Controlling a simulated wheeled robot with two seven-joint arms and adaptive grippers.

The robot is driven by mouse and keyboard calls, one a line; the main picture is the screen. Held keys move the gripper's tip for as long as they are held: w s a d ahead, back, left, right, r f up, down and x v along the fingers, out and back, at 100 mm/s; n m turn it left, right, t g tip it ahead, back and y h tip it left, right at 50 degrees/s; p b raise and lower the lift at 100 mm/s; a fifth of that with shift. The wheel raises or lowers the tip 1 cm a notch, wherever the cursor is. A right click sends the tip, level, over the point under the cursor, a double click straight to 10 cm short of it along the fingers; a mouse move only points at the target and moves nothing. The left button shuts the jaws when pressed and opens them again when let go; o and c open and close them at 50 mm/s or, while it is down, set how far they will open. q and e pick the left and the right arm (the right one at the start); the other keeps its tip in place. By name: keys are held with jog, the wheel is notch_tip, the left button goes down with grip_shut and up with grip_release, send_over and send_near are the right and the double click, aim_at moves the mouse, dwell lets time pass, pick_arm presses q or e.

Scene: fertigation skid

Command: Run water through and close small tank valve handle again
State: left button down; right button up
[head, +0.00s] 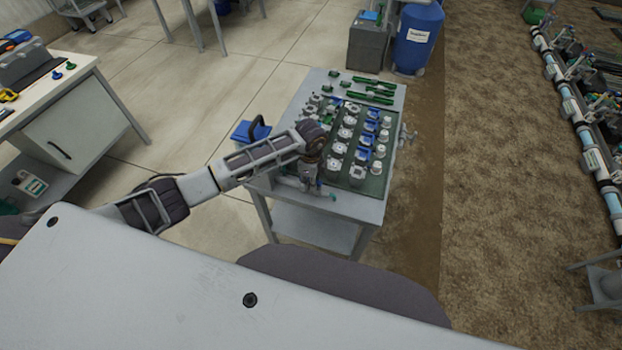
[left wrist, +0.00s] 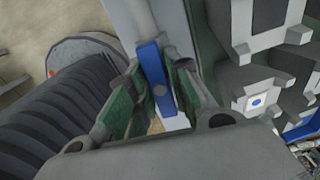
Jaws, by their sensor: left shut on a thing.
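My left gripper (head: 309,178) is at the front edge of the grey work table, pointing down beside the rows of fittings. My right gripper is in neither view.
Grey fittings (head: 346,133) and blue pieces stand in rows on the table (head: 397,97), with green parts behind. A white bench (head: 85,100) stands left, a blue barrel (head: 417,40) behind. A pipe line (head: 590,150) runs along the right.

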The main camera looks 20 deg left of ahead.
pick_arm(q)
jog(key=shift+n+p, duration=0.4)
jog(key=shift+n, duration=0.5)
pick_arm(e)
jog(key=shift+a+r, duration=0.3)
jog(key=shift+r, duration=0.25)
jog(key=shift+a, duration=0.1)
pick_arm(q)
jog(key=c, duration=1.3)
grip_release()
jog(key=shift+o, duration=0.2)
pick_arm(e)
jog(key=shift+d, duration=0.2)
